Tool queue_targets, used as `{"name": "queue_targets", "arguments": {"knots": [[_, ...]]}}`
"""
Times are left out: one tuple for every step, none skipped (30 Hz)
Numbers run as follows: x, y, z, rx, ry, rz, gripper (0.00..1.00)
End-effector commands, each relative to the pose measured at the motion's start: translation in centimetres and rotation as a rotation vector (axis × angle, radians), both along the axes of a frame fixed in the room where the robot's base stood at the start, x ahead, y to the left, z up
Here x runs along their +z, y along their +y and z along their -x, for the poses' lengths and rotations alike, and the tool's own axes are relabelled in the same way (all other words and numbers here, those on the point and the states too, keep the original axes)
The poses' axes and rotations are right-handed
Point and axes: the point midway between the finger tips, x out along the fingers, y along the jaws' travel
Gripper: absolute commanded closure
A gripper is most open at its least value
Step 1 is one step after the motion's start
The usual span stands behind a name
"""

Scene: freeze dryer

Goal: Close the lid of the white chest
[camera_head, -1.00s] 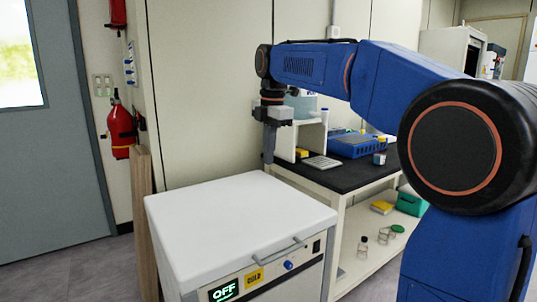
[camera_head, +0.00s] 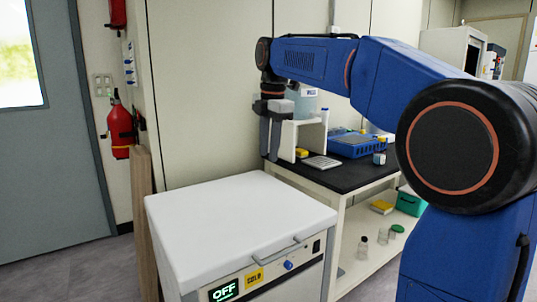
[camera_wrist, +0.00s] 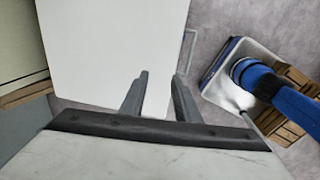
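The white chest (camera_head: 268,283) stands in the lower middle of the head view, with a display reading OFF and a blue knob on its front. Its white lid (camera_head: 235,222) lies flat over the top, and I see no gap under it. A grey handle (camera_head: 278,250) sits at the lid's front edge. The lid also shows from above in the wrist view (camera_wrist: 110,50). My gripper (camera_head: 272,158) hangs fingers down above and behind the lid, apart from it. Its two fingers (camera_wrist: 160,82) are spread with nothing between them.
A black-topped bench (camera_head: 345,175) right of the chest holds a blue tray (camera_head: 355,145), a white stand and small items. Bottles and boxes sit on its lower shelf. A red extinguisher (camera_head: 121,130) hangs on the wall at left.

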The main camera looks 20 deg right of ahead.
Motion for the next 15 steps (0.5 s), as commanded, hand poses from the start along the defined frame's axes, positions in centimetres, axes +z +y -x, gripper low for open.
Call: {"name": "queue_targets", "arguments": {"knots": [[0.9, 0.0, 0.0, 0.0, -0.003, 0.0, 0.71], [1.4, 0.0, 0.1, 0.0, -0.003, -0.001, 0.71], [2.2, -0.1, 0.2, 0.0, -0.004, 0.0, 0.71], [2.8, -0.1, 0.2, 0.0, -0.003, 0.0, 0.71], [3.4, -0.1, 0.3, 0.0, -0.004, 0.0, 0.71], [4.2, -0.1, 0.4, 0.0, -0.003, 0.0, 0.71], [4.8, -0.2, 0.5, 0.0, -0.004, 0.0, 0.71], [5.4, -0.2, 0.5, 0.0, -0.003, 0.0, 0.71], [6.2, -0.2, 0.6, 0.0, -0.003, 0.0, 0.71], [6.8, -0.2, 0.6, 0.0, -0.003, 0.0, 0.71], [7.4, -0.3, 0.7, 0.0, -0.003, 0.0, 0.71], [8.2, -0.3, 0.8, 0.0, -0.003, 0.0, 0.71], [8.8, -0.3, 0.8, 0.0, -0.003, 0.0, 0.71], [9.4, -0.3, 0.9, 0.0, -0.004, 0.0, 0.71], [10.2, -0.4, 1.1, 0.0, -0.004, 0.0, 0.71]]}}
